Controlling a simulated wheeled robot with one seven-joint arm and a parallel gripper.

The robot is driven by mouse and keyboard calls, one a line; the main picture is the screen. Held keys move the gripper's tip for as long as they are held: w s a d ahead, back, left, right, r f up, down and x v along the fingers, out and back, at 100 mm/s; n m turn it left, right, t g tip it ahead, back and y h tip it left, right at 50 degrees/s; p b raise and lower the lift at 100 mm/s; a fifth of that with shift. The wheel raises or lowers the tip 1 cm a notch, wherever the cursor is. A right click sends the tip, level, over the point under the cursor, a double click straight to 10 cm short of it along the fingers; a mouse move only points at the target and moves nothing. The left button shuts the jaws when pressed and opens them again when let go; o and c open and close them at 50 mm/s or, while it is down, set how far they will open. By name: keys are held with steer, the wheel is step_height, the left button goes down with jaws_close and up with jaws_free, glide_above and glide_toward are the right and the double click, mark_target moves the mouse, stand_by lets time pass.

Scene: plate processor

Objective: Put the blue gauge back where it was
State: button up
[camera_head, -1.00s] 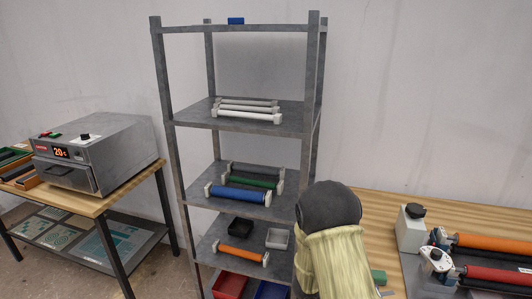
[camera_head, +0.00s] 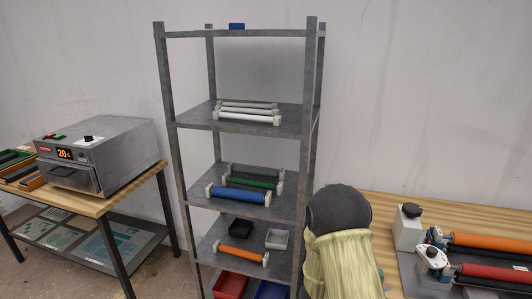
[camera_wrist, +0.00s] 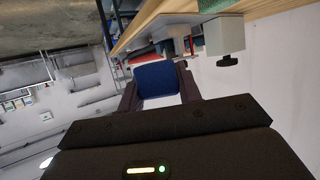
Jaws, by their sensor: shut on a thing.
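In the wrist view my gripper (camera_wrist: 158,88) is shut on a blue block-like thing with a pale lower edge, which looks like the blue gauge (camera_wrist: 156,76). It sits between the two dark fingers. In the head view my arm hides the gripper and the held thing. Another small blue block (camera_head: 237,26) lies on the top board of the grey shelf rack (camera_head: 250,122); I cannot tell what it is.
The rack holds white, green, blue and orange rollers (camera_head: 240,254), with red and blue bins below. A wooden table (camera_head: 385,205) with a roller machine (camera_head: 433,258) stands right. An oven (camera_head: 95,155) stands on a table at left.

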steer(key=shift+w+f+n+t+y, duration=0.3)
steer(key=shift+w+n+t, duration=0.4)
steer(key=shift+n, duration=0.1)
steer(key=w+a+f+n+t+y, duration=0.1)
steer(key=a+f+n+t+y, duration=0.3)
steer(key=a+f+n+y, duration=0.1)
steer(key=w+a+f+n+t+y+p, duration=0.1)
steer(key=a+f+n+t+y, duration=0.3)
steer(key=a+n+y, duration=0.3)
steer(key=shift+w+a+f+n, duration=0.4)
steer(key=shift+a+f, duration=0.1)
steer(key=shift+a, duration=0.75)
steer(key=s+f, duration=0.4)
steer(key=f, duration=0.1)
steer(key=shift+s+f, duration=0.2)
steer(key=shift+s, duration=0.05)
steer(key=shift+d, duration=0.1)
